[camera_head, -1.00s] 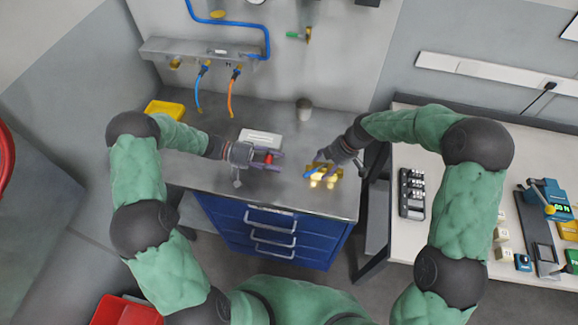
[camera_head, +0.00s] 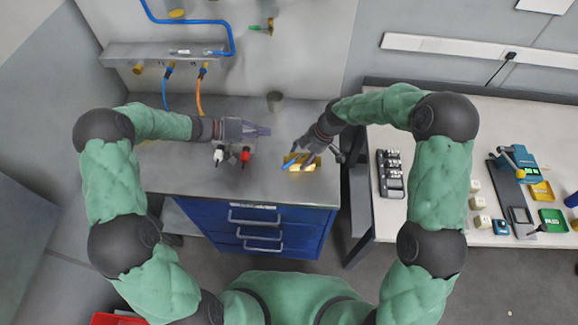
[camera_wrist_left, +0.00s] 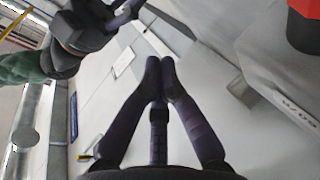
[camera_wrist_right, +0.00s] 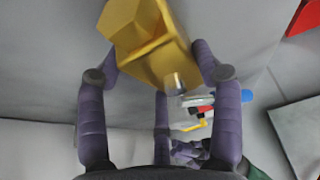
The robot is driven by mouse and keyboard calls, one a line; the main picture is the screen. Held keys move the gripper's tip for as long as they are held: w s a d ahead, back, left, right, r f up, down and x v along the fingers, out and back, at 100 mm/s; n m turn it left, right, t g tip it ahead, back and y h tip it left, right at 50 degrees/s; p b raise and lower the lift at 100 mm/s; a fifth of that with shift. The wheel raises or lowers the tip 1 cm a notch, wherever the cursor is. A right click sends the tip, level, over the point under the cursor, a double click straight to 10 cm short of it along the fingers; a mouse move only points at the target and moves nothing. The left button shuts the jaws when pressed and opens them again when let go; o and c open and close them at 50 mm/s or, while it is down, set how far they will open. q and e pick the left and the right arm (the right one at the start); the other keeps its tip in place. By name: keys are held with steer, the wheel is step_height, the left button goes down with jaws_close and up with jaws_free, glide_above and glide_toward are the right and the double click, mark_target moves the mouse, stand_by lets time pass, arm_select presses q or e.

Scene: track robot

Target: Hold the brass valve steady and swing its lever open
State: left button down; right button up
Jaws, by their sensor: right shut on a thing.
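The brass valve (camera_head: 308,168) is on the grey bench in the head view. My right gripper (camera_head: 298,157) is shut on it from above. In the right wrist view the brass body (camera_wrist_right: 150,40) sits between the fingers, and a metal lever with a blue end (camera_wrist_right: 247,96) runs out to the right. The blue lever (camera_head: 289,163) shows at the valve's left side in the head view. My left gripper (camera_head: 268,131) is shut and empty, left of the valve and apart from it. Its fingertips meet in the left wrist view (camera_wrist_left: 160,66).
A red-topped thing (camera_head: 245,155) and a white-topped thing (camera_head: 218,156) show just in front of the left gripper. A grey cup (camera_head: 274,101) stands behind. Blue and orange hoses (camera_head: 199,96) hang from the wall panel at the left. A second table (camera_head: 440,215) stands right.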

arm_select(q)
steer(key=w+d+r+n+t+y, duration=0.55)
steer(key=w+r+y, duration=0.25)
steer(key=w, duration=0.2)
steer(key=s+d+r+n+g+y, duration=0.25)
steer(key=s+n+y, duration=0.2)
steer(key=s, duration=0.25)
steer(key=m+g+y, duration=0.1)
steer(key=g+y, duration=0.3)
steer(key=g, duration=0.1)
glide_toward(292, 162)
steer(key=s+d+r, duration=0.2)
steer(key=s+d, duration=0.1)
steer(key=s, duration=0.4)
steer(key=shift+h, duration=0.25)
steer(key=x, duration=1)
steer(key=shift+w+r, duration=0.1)
steer(key=shift+w, duration=0.2)
steer(key=shift+w+a, duration=0.85)
steer(key=shift+w, duration=0.05)
steer(key=shift+w+a+f, duration=0.2)
steer(key=shift+w+a, duration=0.3)
steer(key=shift+w, duration=0.05)
